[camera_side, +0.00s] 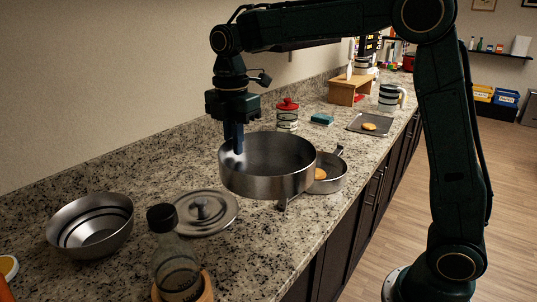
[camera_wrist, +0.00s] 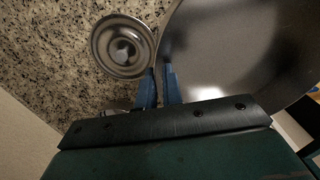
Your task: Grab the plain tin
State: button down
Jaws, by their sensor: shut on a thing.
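The plain tin (camera_side: 268,182) is a wide, round, open steel vessel with no markings. My gripper (camera_side: 236,146) points down at its left rim and is shut on the wall. The tin appears to hang level above the counter, overlapping a shallow pan in the side view. In the wrist view, the tin (camera_wrist: 235,50) fills the right side. The blue fingertips (camera_wrist: 160,86) sit at its rim, one on each side of the wall. The tin's far underside is hidden.
A shallow pan (camera_side: 334,184) with food is partly hidden behind the tin. A steel lid (camera_side: 207,212) lies left of it. A striped bowl (camera_side: 92,225), glass bottle (camera_side: 176,265), red-lidded jar (camera_side: 287,117), blue sponge (camera_side: 322,119) and tray (camera_side: 382,124) stand around.

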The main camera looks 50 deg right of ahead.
jog(key=shift+r, duration=0.95)
